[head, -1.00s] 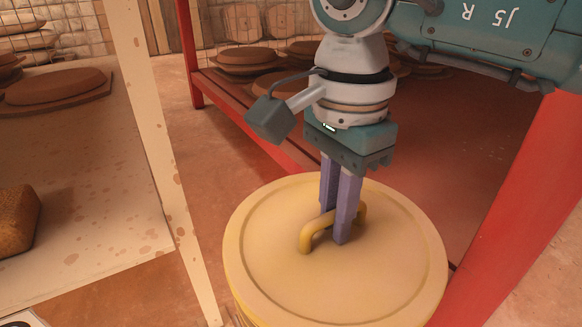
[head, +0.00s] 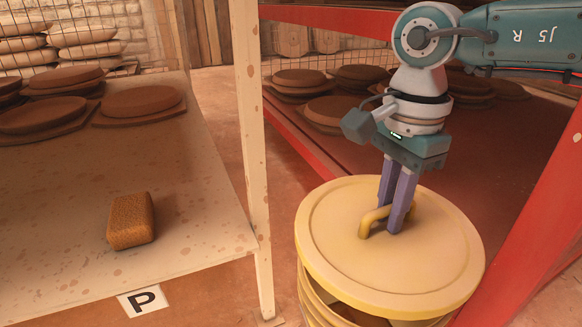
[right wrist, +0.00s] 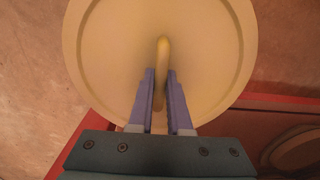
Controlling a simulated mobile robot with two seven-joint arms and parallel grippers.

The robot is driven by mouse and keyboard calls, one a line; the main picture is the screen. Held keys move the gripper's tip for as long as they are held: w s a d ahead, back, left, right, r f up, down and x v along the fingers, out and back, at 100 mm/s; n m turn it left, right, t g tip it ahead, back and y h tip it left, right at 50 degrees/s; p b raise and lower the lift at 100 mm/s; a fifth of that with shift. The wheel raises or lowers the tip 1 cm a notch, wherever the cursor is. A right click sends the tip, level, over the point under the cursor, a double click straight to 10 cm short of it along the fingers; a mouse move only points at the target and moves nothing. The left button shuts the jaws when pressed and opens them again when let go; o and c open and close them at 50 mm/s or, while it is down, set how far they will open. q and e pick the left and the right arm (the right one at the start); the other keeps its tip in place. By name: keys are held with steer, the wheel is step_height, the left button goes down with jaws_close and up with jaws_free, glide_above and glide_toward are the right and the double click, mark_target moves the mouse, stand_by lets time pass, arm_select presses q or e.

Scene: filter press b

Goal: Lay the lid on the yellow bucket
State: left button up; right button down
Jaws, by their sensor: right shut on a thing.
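My right gripper (head: 394,228) points down and is shut on the yellow arched handle (head: 367,224) of the round, pale yellow lid (head: 345,263). In the right wrist view the two purple fingers (right wrist: 160,76) stand on either side of the handle, with the lid (right wrist: 105,55) spread beneath them. The yellow bucket (head: 311,303) shows its ribbed wall below the lid at the bottom of the head view. A dark brown patch shows under the lid's near edge, so the lid looks apart from the rim there. Most of the bucket is hidden. My left gripper is not in view.
A pale spotted table (head: 190,235) stands left, with a brown sponge-like block (head: 131,221) and clay discs (head: 138,103) on it. A red rack (head: 545,215) runs behind and right of the bucket, holding more discs.

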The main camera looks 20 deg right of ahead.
mark_target(385, 234)
steer(key=shift+w+d+f, duration=0.2)
steer(key=shift+w+f, duration=0.05)
steer(key=shift+w+d+f+b, duration=0.2)
steer(key=shift+f+b, duration=0.4)
steer(key=shift+b, duration=0.25)
steer(key=f+b, duration=0.3)
steer(key=shift+s+a+f, duration=0.15)
steer(key=shift+s+f, duration=0.05)
steer(key=shift+f, duration=0.1)
steer(key=shift+w+f+b, duration=0.1)
steer(key=shift+f+b, duration=0.2)
steer(key=shift+f, duration=0.05)
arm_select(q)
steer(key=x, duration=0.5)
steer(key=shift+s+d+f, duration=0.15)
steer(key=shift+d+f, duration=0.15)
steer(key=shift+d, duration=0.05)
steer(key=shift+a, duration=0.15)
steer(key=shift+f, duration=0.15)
arm_select(e)
steer(key=shift+f, duration=0.25)
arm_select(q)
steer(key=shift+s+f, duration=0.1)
arm_select(e)
steer(key=shift+f, duration=0.2)
